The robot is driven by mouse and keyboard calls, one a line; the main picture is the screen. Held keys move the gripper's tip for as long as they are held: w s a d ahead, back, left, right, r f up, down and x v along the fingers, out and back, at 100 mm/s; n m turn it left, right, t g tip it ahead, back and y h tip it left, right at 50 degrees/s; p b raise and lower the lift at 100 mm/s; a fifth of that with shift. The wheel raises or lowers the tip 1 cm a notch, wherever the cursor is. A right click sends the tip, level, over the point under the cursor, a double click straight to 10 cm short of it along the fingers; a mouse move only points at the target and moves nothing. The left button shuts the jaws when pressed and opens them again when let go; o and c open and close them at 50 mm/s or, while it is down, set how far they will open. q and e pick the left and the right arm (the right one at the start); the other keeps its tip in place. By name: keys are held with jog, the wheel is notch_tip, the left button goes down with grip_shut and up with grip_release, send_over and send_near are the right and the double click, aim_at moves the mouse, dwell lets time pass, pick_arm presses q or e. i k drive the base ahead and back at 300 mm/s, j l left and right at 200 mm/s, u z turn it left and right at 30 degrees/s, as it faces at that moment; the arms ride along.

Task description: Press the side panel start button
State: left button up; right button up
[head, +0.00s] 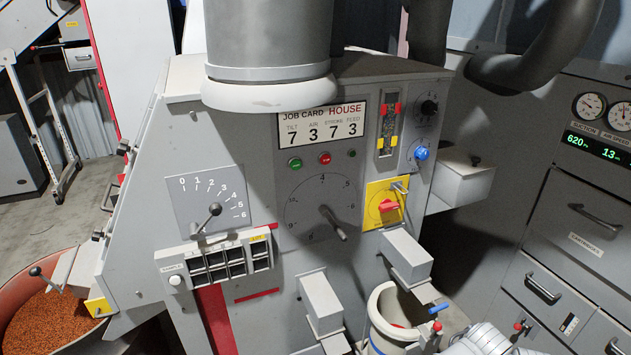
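A grey machine panel (255,130) fills the middle of the head view. A green round button (295,163) sits under the job card, with a red round button (325,158) just to its right. A small dark button (351,154) is further right. A white round knob or button (175,281) is at the left end of the switch row. I cannot read which one is the side panel start button. Neither of my grippers shows in this view, and nothing is seen touching the buttons.
A lever dial (325,208), a yellow plate with a red rotary switch (386,205) and a blue knob (421,153) are on the panel. Grey boxes (405,255) jut out below. A pan of orange granules (45,325) stands at lower left. Drawers (580,215) line the right.

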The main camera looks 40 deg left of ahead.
aim_at(294, 164)
jog(key=u, duration=1.4)
